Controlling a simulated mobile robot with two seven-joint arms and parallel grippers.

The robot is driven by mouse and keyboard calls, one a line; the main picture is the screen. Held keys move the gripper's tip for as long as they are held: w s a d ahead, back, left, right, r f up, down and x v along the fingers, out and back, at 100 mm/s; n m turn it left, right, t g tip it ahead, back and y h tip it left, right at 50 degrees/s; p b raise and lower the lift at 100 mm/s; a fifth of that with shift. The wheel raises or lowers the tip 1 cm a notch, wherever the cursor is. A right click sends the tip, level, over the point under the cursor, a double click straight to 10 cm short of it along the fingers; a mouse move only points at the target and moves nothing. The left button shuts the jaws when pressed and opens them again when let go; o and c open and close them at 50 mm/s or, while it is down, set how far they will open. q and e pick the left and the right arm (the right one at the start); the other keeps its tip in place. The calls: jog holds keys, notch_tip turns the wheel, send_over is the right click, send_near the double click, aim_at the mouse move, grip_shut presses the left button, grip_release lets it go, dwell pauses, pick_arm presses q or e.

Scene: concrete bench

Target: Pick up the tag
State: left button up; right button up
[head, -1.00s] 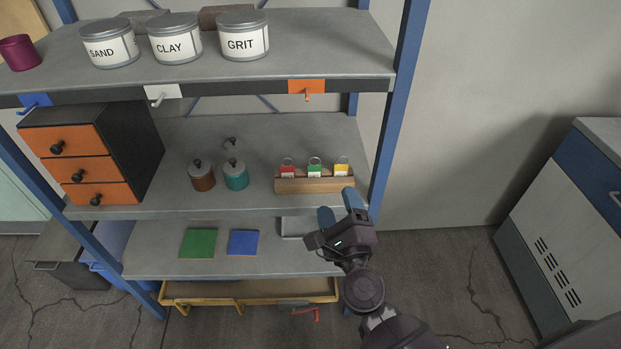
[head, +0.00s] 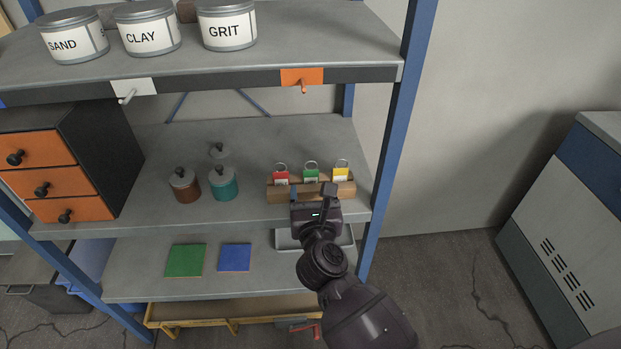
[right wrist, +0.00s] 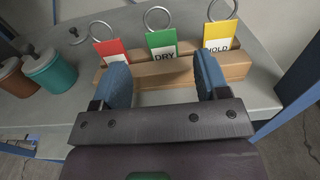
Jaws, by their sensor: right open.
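Three tags with metal rings stand in a wooden holder (head: 342,190) on the middle shelf: a red tag (head: 281,177), a green tag (head: 311,174) and a yellow tag (head: 341,173). In the right wrist view the green tag (right wrist: 162,43) reads "DRY", and the yellow tag (right wrist: 220,36) seems to read "HOLD". The red tag's (right wrist: 109,48) word is mostly hidden. My right gripper (head: 312,192) is open and empty in front of the holder. In the right wrist view its fingers (right wrist: 165,82) lie left and right of the green tag, nearer the camera. My left gripper is not in view.
A brown jar (head: 185,187) and a teal jar (head: 223,184) stand left of the holder, near an orange drawer unit (head: 40,180). The upper shelf edge with an orange hook (head: 303,79) overhangs. A blue post (head: 392,130) stands at right. A grey tray (head: 287,241) is below.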

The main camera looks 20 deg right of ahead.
aim_at(311, 173)
jog(key=shift+b+x, duration=0.3)
jog(key=shift+x, duration=2.4)
jog(key=shift+d+r, duration=0.1)
jog(key=shift+r, duration=0.15)
jog(key=shift+s, duration=0.1)
jog(key=c, duration=1)
